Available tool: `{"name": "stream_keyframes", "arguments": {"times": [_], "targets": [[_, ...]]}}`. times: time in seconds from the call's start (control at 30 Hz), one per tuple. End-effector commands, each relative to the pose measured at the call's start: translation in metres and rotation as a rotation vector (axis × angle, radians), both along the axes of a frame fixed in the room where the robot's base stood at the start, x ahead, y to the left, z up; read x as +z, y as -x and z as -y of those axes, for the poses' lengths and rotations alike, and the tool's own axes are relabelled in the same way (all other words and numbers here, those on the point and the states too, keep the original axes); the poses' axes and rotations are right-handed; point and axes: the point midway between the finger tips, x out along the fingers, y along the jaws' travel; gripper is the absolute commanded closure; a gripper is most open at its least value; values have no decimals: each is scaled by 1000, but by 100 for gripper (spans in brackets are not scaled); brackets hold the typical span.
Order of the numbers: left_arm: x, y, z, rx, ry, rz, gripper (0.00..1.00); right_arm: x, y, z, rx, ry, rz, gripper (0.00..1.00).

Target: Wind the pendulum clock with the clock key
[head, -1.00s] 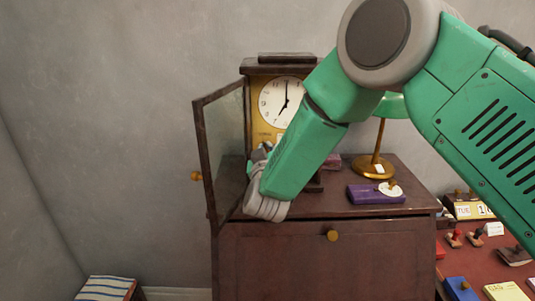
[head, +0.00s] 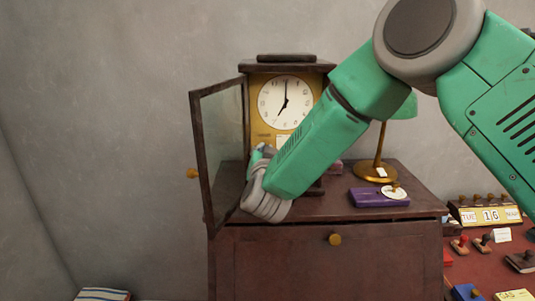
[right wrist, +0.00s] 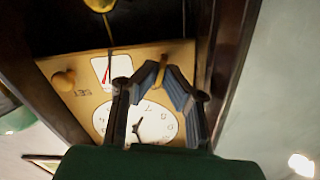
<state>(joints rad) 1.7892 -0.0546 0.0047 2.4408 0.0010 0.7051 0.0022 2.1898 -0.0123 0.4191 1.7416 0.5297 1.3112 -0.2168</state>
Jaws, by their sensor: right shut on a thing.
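The pendulum clock (head: 285,100) stands on a dark wooden cabinet, with its round white dial showing and its glass door (head: 221,143) swung open to the left. My right gripper (head: 262,153) is at the lower front of the clock, mostly hidden by my own wrist. In the right wrist view my right gripper (right wrist: 168,78) is shut on a narrow brass piece, apparently the clock key (right wrist: 188,68), in front of the gold clock plate (right wrist: 90,90). Whether the key is seated in a hole is hidden. My left gripper is not in view.
A small gauge with a red needle (right wrist: 108,69) and a brass knob (right wrist: 63,80) are on the clock plate. A brass desk lamp (head: 375,172) and a purple box (head: 374,198) stand right of the clock. A lower table at right holds stamps and a date block (head: 488,215).

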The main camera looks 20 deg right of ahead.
Motion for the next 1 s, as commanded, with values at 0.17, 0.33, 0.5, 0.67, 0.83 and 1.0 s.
{"name": "stream_keyframes", "arguments": {"times": [0.17,0.33,0.5,0.67,0.83,1.0], "targets": [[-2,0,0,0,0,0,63,3,-2,5,-11,-28,16,100],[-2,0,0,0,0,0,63,4,-2,5,-11,-34,18,100],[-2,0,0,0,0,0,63,4,-2,5,-11,-33,18,100],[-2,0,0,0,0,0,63,4,-2,4,-10,-32,18,74],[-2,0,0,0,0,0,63,3,0,1,-5,-31,14,74],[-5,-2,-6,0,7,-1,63,2,1,-3,-2,-29,13,74]]}}
